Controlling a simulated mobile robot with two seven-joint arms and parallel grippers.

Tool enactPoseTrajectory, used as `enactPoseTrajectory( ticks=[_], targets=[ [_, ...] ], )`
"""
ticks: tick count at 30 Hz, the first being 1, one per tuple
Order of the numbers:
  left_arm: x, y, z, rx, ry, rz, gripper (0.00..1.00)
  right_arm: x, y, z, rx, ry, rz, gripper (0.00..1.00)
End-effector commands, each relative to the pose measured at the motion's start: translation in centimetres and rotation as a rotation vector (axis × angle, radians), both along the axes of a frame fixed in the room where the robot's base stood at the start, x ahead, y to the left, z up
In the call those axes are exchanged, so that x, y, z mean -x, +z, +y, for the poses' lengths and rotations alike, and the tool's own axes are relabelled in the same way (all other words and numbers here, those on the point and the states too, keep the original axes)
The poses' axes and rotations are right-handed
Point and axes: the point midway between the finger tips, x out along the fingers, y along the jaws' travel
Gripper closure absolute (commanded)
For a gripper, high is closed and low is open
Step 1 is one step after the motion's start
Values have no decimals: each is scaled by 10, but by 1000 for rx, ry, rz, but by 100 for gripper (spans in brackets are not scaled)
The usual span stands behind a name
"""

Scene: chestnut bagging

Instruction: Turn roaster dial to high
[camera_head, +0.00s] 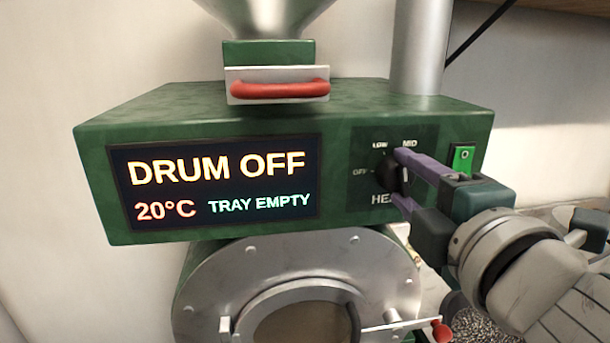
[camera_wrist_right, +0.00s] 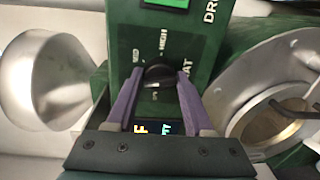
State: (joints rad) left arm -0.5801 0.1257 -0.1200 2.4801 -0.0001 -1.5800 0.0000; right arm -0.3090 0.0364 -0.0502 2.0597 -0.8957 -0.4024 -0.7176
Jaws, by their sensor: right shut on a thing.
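The heat dial (camera_head: 388,176) is a black knob on the right of the green roaster's front panel, with OFF, LOW and MID labels showing around it in the head view. My right gripper (camera_head: 398,178) has its purple fingers on either side of the knob and is shut on it. The right wrist view shows the dial (camera_wrist_right: 160,76) between the fingertips of the gripper (camera_wrist_right: 157,82), with MID and HIGH labels beyond it. The fingers hide part of the scale in the head view. I cannot tell where the dial points. My left gripper is not in view.
The display (camera_head: 215,184) reads DRUM OFF, 20°C and TRAY EMPTY. A green switch (camera_head: 463,159) sits just right of the dial, close to my gripper. A red handle (camera_head: 279,89) is above, and the round drum door (camera_head: 250,268) is below with a red-knobbed lever (camera_head: 440,330).

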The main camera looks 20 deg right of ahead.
Motion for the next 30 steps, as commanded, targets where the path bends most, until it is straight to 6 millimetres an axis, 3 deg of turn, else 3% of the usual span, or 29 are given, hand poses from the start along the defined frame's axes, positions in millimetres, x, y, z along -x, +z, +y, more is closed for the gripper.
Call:
enactPoseTrajectory(
  ticks=[30],
  targets=[
    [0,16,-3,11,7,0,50,0,4,-1,-935,6,-237,100]
  ],
)
